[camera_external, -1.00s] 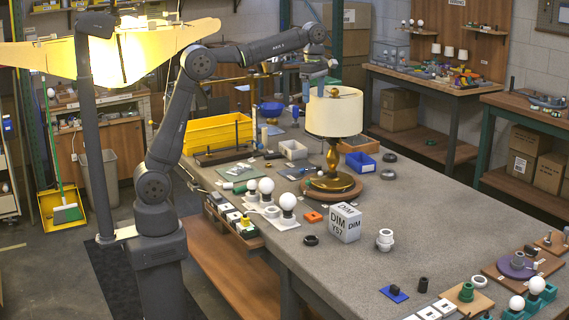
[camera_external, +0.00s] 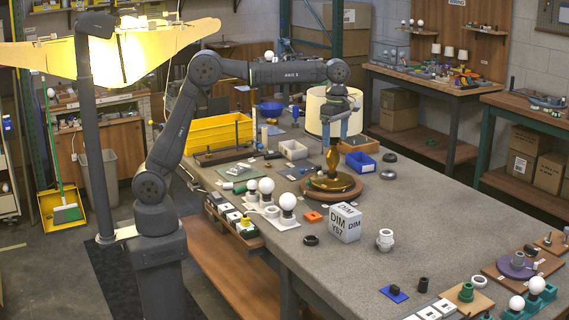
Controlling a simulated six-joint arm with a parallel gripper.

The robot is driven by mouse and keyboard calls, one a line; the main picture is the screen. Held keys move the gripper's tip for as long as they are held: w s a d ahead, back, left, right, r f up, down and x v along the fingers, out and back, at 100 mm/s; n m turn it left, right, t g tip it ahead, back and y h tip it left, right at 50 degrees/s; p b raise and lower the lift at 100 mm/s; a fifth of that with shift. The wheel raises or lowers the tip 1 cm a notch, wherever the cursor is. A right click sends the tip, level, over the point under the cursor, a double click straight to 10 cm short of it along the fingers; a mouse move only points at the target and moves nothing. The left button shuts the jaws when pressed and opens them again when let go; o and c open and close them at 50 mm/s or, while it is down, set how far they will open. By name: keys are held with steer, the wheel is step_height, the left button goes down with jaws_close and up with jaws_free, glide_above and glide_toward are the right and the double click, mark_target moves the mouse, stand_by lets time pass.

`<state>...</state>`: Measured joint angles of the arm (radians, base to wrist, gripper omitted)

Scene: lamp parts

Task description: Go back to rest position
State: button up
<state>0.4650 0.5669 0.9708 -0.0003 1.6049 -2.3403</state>
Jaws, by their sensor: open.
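Nothing shows between the fingers. Whether they touch the lamp, I cannot tell. The lamp stands upright, with its brass stem (camera_external: 332,161) on a round wooden base (camera_external: 350,194). My wrist and gripper hide part of the shade. My arm reaches out almost level from its elbow to the wrist above the shade.
White bulbs (camera_external: 288,202) and a DIM cube (camera_external: 345,222) are nearer the front.

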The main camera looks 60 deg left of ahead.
steer(key=d, duration=0.1)
steer(key=s+d+f, duration=0.1)
steer(key=d+f, duration=0.1)
steer(key=shift+s+d+f, duration=0.1)
steer(key=shift+s+d, duration=0.2)
